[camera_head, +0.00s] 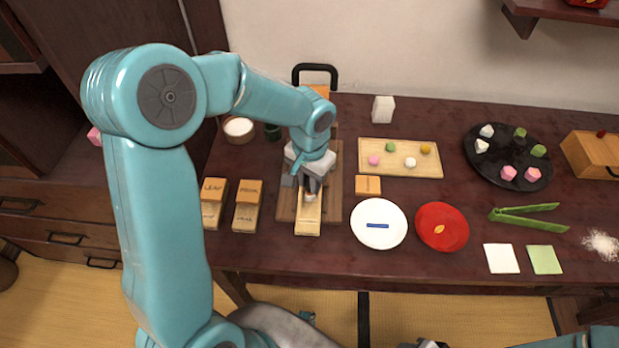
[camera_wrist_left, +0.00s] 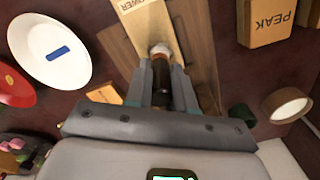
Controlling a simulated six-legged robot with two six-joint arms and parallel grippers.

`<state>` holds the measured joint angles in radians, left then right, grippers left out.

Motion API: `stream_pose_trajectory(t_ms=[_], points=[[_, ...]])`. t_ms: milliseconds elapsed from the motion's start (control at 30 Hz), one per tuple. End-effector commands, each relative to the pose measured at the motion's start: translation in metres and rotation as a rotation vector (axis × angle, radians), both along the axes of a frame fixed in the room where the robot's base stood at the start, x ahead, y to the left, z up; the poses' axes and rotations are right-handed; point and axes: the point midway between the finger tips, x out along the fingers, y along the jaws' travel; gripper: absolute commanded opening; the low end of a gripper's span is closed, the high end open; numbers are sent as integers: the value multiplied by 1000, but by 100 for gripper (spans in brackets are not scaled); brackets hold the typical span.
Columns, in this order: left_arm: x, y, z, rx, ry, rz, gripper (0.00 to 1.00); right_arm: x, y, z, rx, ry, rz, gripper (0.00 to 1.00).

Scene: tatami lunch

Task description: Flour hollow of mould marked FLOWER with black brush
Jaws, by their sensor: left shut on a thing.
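My left gripper (camera_head: 311,184) is shut on the black brush (camera_wrist_left: 160,72), which points down with its pale bristle tip toward the mould. The pale wooden mould (camera_head: 308,222) lies on a brown board (camera_head: 333,190); the end of its FLOWER marking shows in the wrist view (camera_wrist_left: 148,22). The bristles are at or just above the mould's face; I cannot tell whether they touch. The hollow is hidden by the brush and gripper. A white-filled round bowl (camera_head: 238,130) stands behind left, also in the wrist view (camera_wrist_left: 287,104).
Moulds marked LEAF (camera_head: 214,190) and PEAK (camera_head: 248,192) stand left of the board. A small wooden block (camera_head: 368,186), a white plate (camera_head: 379,240) with a blue strip and a red plate (camera_head: 442,208) lie right. A tray of sweets (camera_head: 380,168) is behind.

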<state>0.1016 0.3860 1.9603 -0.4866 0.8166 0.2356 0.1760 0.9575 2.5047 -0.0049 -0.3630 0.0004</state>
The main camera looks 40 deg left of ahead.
Motion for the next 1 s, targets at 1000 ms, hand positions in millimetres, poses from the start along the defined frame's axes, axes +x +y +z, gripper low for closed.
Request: stream_pose_trajectory(t_ms=[1000], points=[[-2,3,1,0,2,0,0,0,0,-3,0,0,0,43]])
